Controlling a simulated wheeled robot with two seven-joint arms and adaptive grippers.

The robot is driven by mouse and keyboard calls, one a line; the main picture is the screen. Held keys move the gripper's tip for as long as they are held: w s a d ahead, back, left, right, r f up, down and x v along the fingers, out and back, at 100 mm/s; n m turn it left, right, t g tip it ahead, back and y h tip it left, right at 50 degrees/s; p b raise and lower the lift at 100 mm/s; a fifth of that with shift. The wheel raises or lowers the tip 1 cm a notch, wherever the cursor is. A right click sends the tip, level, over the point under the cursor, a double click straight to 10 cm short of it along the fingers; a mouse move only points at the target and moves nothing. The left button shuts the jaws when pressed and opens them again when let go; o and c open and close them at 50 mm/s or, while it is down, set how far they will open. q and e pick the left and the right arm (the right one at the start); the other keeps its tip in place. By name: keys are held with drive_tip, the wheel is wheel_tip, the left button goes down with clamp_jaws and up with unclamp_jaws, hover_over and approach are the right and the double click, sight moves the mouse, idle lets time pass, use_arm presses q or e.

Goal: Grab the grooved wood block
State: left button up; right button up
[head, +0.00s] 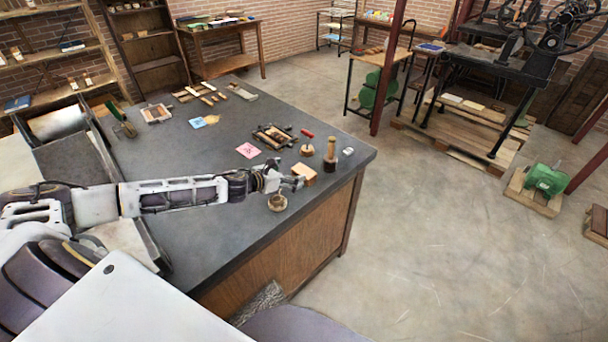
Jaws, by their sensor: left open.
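A small light wood block (306,172) lies on the dark worktop (221,157) near its right front edge. Its grooves are too small to make out, so I cannot be sure it is the grooved one. My left gripper (294,182) reaches across the worktop from the left and is open beside the block, at its near left side. The fingers partly cover the block's near side. Whether they touch it I cannot tell. My right gripper is not in view.
The worktop's right edge is near.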

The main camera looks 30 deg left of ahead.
sight(304, 170)
use_arm(q)
drive_tip(key=shift+x, duration=0.95)
drive_tip(key=shift+w+d, duration=0.15)
drive_tip(key=shift+w+f+p, duration=0.1)
drive_tip(key=shift+p, duration=0.2)
drive_tip(key=shift+d+p+x, duration=0.15)
drive_tip(key=shift+p+x, duration=0.1)
drive_tip(key=shift+x, duration=0.5)
drive_tip(key=shift+d+p+x, duration=0.2)
drive_tip(key=shift+x, duration=1.45)
drive_tip(key=shift+f, duration=0.2)
drive_tip(key=c, duration=1.1)
drive_tip(key=shift+o, duration=0.2)
drive_tip(key=shift+r, duration=0.15)
